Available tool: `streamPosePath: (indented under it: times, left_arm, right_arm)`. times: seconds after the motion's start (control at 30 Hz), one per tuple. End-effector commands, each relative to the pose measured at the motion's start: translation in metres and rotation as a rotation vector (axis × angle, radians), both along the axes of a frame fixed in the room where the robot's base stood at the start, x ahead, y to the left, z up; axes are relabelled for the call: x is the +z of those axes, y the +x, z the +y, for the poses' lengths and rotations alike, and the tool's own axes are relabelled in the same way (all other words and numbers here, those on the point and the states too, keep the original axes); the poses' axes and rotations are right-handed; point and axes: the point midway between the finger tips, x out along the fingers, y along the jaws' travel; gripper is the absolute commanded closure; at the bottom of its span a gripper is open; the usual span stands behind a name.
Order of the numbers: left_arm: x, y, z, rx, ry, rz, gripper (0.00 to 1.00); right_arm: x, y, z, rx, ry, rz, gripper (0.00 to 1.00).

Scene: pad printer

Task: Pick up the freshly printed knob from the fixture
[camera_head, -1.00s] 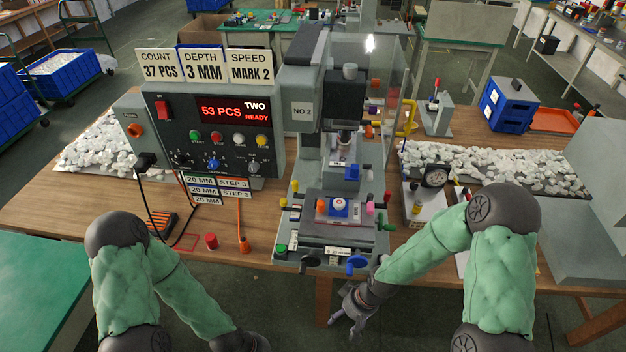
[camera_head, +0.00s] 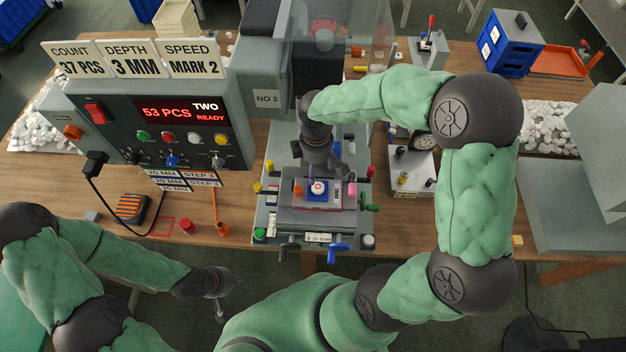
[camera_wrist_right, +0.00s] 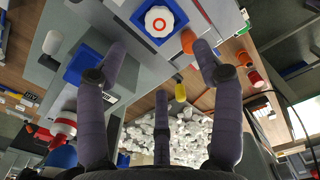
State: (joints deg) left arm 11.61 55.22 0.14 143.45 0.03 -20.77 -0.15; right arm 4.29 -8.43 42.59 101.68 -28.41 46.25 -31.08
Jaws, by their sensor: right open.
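The white knob (camera_head: 318,187) with a red mark on top sits in the blue fixture (camera_head: 325,197) on the printer's bed. In the right wrist view the knob (camera_wrist_right: 159,21) shows a scalloped rim and a red ring, inside the blue fixture (camera_wrist_right: 142,9). My right gripper (camera_head: 325,166) hangs just behind and above the knob, under the printer's head. In the right wrist view its fingers (camera_wrist_right: 161,62) are spread with nothing between them; the knob lies beyond the fingertips. My left gripper (camera_head: 225,296) is low in front of the table, its jaws too small to read.
Coloured clamp knobs and handwheels (camera_head: 338,252) surround the bed. The control box (camera_head: 160,125) stands left of the printer (camera_head: 266,98). A red cap (camera_head: 187,227) and orange part (camera_head: 223,229) are on the table. A dial gauge stand (camera_head: 410,172) is at right.

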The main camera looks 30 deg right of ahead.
Motion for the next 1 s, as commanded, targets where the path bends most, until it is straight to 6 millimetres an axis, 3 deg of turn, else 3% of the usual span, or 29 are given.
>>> streamPosePath:
  times: [0.2, 0.47, 0.8, 1.0]
  left_arm:
    - [-0.005, 0.0, 0.0, 0.0, 0.0, 0.001, 1.0]
    - [-0.006, 0.0, 0.0, 0.0, 0.0, 0.0, 1.0]
    - [-0.011, 0.0, 0.0, 0.0, 0.0, 0.0, 1.0]
    - [-0.011, 0.0, 0.0, 0.0, 0.0, 0.0, 1.0]
  right_arm:
    - [-0.033, -0.001, 0.0, -0.002, 0.001, 0.002, 0.33]
    - [-0.046, -0.002, 0.0, -0.002, 0.002, 0.001, 0.33]
    - [-0.088, -0.007, -0.002, -0.002, 0.002, 0.002, 0.33]
    - [-0.092, -0.006, -0.002, -0.003, 0.003, 0.0, 0.33]
